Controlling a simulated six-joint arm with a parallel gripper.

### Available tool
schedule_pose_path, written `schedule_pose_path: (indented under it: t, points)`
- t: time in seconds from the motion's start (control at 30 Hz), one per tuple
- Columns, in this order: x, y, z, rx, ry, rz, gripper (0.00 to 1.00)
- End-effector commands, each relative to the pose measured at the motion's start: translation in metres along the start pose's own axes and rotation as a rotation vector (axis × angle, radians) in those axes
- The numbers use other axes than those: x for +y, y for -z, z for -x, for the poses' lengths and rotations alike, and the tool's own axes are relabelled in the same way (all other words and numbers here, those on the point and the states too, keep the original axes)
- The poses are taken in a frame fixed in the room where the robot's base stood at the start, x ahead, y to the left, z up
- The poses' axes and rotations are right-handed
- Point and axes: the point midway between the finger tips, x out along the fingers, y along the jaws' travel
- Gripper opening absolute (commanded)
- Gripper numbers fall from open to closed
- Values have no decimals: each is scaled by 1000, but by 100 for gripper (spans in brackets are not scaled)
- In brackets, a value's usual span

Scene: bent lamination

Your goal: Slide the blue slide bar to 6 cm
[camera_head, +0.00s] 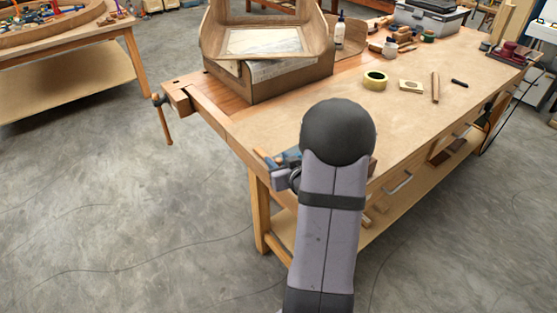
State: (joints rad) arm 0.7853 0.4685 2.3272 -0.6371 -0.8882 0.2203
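A small blue part (291,157), which looks like the slide bar, shows at the near edge of the workbench, just left of my arm's dark round joint. Most of it is hidden behind my arm, and no scale or centimetre mark can be read. Grey and dark parts of my arm's end, probably my gripper (284,178), show just below the blue part at the bench edge. The fingertips cannot be made out, so I cannot tell whether they are open, shut or touching the blue part.
The wooden workbench (300,118) has a large wooden box (275,88) at its back left. A vise (172,97) juts out left.

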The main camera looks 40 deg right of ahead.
Motion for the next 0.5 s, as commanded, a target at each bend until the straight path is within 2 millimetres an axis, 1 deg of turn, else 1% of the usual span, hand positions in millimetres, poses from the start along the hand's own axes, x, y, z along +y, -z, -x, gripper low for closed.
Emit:
schedule_pose_path:
  t: [0.17,0.27,0.37,0.5]
  points:
    - [0,0,1,0,0,1,35]
    - [0,0,5,0,-1,0,35]
    - [0,0,13,0,0,1,35]
    - [1,0,30,1,-2,1,35]
